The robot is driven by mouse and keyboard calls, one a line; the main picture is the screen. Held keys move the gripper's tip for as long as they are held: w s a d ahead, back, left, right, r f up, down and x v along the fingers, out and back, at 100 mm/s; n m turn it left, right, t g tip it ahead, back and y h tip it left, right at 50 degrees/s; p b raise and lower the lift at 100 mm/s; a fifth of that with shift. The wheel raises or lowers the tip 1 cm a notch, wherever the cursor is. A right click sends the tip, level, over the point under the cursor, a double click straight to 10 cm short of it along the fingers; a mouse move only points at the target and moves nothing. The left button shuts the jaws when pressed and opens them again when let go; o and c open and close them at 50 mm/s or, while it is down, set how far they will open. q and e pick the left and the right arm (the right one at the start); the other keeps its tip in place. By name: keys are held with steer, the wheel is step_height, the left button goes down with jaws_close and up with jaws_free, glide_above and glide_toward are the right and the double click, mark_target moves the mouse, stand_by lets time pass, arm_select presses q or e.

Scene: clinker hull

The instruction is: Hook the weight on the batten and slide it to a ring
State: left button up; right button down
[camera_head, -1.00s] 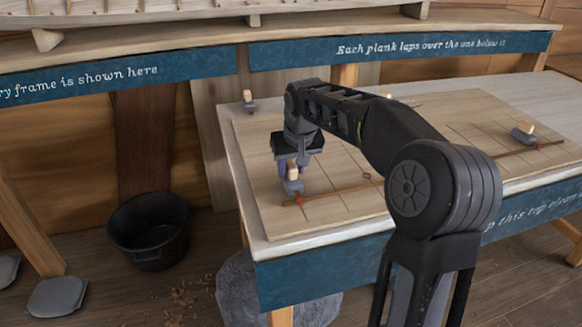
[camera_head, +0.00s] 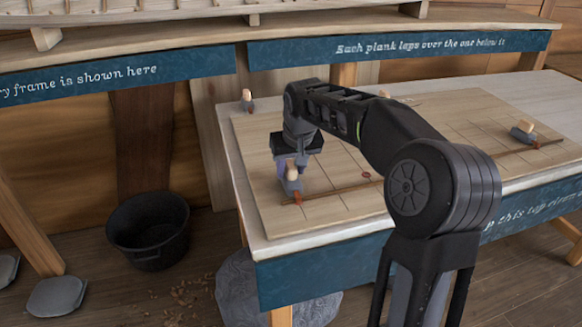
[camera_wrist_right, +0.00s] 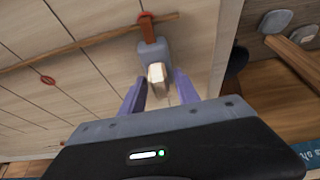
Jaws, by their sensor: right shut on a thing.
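A grey weight (camera_head: 290,184) with a pale wooden grip (camera_wrist_right: 157,74) is at the left end of the thin wooden batten (camera_head: 340,189). Its orange-red hook (camera_wrist_right: 147,27) lies at the batten near that end; I cannot tell whether it is fully around it. My right gripper (camera_head: 291,168) is shut on the weight, its purple fingers (camera_wrist_right: 160,90) on either side of the grip. A red ring (camera_head: 366,175) lies by the batten to the right, also seen in the right wrist view (camera_wrist_right: 47,79). My left gripper is out of view.
Another weight (camera_head: 523,131) sits at the batten's right end, and one more (camera_head: 247,100) stands at the board's back left corner. The lined board (camera_head: 265,215) lies on a white-topped table (camera_head: 256,240). My right arm hides part of the batten. A black bucket (camera_head: 148,228) stands on the floor.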

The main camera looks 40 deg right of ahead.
mark_target(295, 185)
steer(key=shift+r, duration=0.1)
steer(key=c, duration=1)
jaws_free()
steer(key=shift+o, duration=0.9)
steer(key=shift+s, duration=0.1)
steer(key=v, duration=0.7)
steer(key=shift+r, duration=0.3)
steer(key=shift+s+a+r, duration=0.1)
